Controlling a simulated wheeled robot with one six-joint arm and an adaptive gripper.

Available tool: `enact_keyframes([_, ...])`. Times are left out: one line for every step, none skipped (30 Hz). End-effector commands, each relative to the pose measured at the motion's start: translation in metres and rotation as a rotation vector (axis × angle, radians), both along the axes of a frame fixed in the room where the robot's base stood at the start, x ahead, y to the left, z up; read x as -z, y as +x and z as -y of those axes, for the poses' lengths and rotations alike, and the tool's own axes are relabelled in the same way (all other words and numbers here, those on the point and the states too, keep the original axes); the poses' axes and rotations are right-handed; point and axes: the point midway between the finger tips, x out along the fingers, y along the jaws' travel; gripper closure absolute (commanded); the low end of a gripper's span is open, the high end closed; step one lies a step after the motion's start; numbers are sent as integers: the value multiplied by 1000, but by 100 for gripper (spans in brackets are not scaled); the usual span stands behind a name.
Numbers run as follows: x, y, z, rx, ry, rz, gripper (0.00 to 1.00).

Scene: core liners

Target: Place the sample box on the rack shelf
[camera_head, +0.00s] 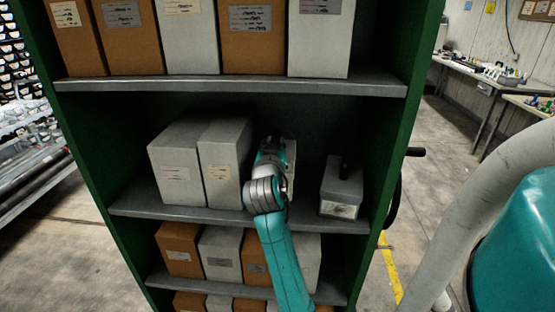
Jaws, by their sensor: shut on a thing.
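A green rack with grey shelves stands in front of me, and its middle shelf (150,208) holds several boxes. My gripper (274,150) is inside the middle bay, right of two tall grey boxes. It is shut on a pale box, taken as the sample box (291,158), of which only a strip shows to the right of my wrist. My arm hides the rest of this box, the fingertips and the box's underside. I cannot tell whether it touches the shelf.
Two tall grey labelled boxes (222,170) stand left of my gripper. A lower grey box (342,191) with a dark upright piece on top stands to the right. Brown and grey boxes fill the shelves above and below. Green side panels (388,130) bound the bay.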

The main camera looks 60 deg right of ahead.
Motion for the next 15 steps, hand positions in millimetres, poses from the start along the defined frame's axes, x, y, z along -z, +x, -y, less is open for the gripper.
enact_keyframes([1,0,0,0,-4,2,100])
enact_keyframes([2,0,0,0,-3,2,100])
enact_keyframes([4,0,0,0,-2,2,100])
enact_keyframes([6,0,0,0,-2,2,100])
enact_keyframes([8,0,0,0,-1,2,100])
enact_keyframes([12,0,0,-1,-1,2,100])
enact_keyframes([15,0,0,-1,-2,1,100])
enact_keyframes([19,0,0,-1,-2,0,100])
enact_keyframes([24,0,0,0,-1,-1,100])
enact_keyframes([28,0,0,0,-1,-1,100])
enact_keyframes([31,0,0,0,-2,0,100])
enact_keyframes([35,0,0,-1,-3,0,100])
enact_keyframes([38,0,0,-1,-2,1,100])
enact_keyframes([39,0,0,-1,-1,2,100])
enact_keyframes([40,0,0,-1,-2,3,100])
